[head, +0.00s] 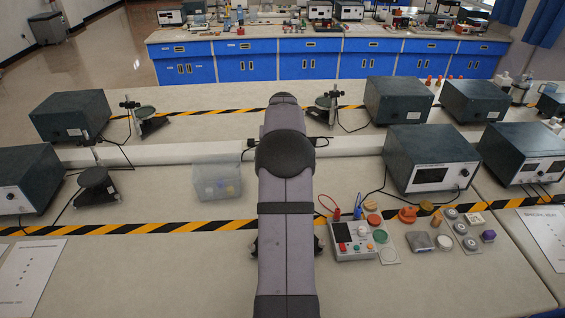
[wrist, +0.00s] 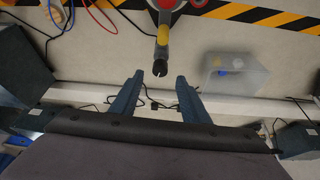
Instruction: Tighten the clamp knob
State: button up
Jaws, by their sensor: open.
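In the wrist view, my gripper (wrist: 159,80) is open, its two blue-grey fingers spread apart. Just beyond the fingertips, about in line with the gap, is a part with a round black end (wrist: 159,68), a grey body and a yellow band. It joins a red and grey round piece (wrist: 170,5) cut off by the top edge. This looks like the clamp and its knob, though I cannot tell which part turns. No contact with the fingers shows. In the head view, my arm hides the clamp and the fingertips.
A clear plastic box (head: 217,182) with small items stands left of my arm; it also shows in the wrist view (wrist: 236,75). A control box (head: 352,240) with red and blue leads stands right. Grey instruments (head: 430,160) and dark stands (head: 97,185) are farther out.

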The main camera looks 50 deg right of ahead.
jog(key=shift+p+x, duration=0.95)
jog(key=shift+x, duration=1.5)
jog(key=c, duration=1.1)
